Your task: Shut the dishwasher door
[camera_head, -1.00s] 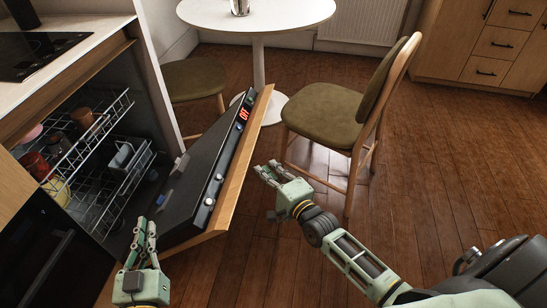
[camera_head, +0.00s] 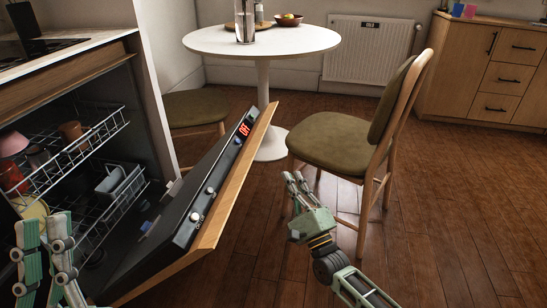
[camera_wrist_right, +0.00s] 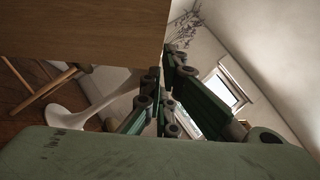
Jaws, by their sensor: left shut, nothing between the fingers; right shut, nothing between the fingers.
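The dishwasher door (camera_head: 225,205) is partly open and tilted, with a wooden front and a dark top edge with knobs and a red display. The dishwasher's interior (camera_head: 150,140) shows at left, with two wire racks (camera_head: 85,150). My left gripper (camera_head: 43,222) is shut and empty at the lower left, in front of the rack opening on the inner side of the door. My right gripper (camera_head: 292,178) is shut and empty, to the right of the door's wooden front and apart from it in the head view. In the right wrist view, the fingers (camera_wrist_right: 165,85) are beside a wooden panel (camera_wrist_right: 90,45), likely the door front.
A chair (camera_head: 345,140) with a green seat stands just beyond my right gripper. A round white table (camera_head: 290,40) stands behind. A second seat (camera_head: 197,107) is near the cabinet side. Open wooden floor (camera_head: 440,220) lies to the right.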

